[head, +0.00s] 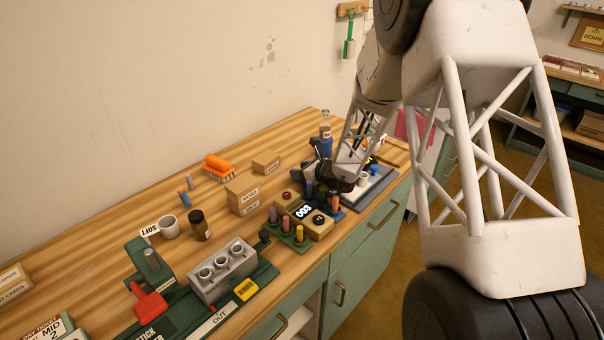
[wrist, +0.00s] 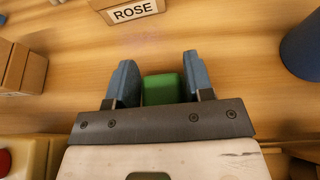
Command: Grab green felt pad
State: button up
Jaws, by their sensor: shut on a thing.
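The green felt pad (wrist: 162,89) sits between the two blue-grey fingers of my gripper (wrist: 159,66) in the wrist view. My gripper is shut on it, with bare wood showing just beyond the fingertips. The pad's lower end is hidden behind the dark gripper bar. In the head view my gripper (head: 322,172) is low over the right part of the wooden table (head: 215,150), behind the display device. I cannot make out the pad in the head view, and its height above the table is unclear.
The ROSE box (wrist: 130,12) lies ahead of the fingers, and a dark blue round object (wrist: 302,48) stands to the right. A cardboard box (wrist: 22,70) is at left. In the head view, the device reading 003 (head: 304,213) and a blue bottle (head: 325,131) are close to my gripper.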

jog(key=shift+r, duration=5)
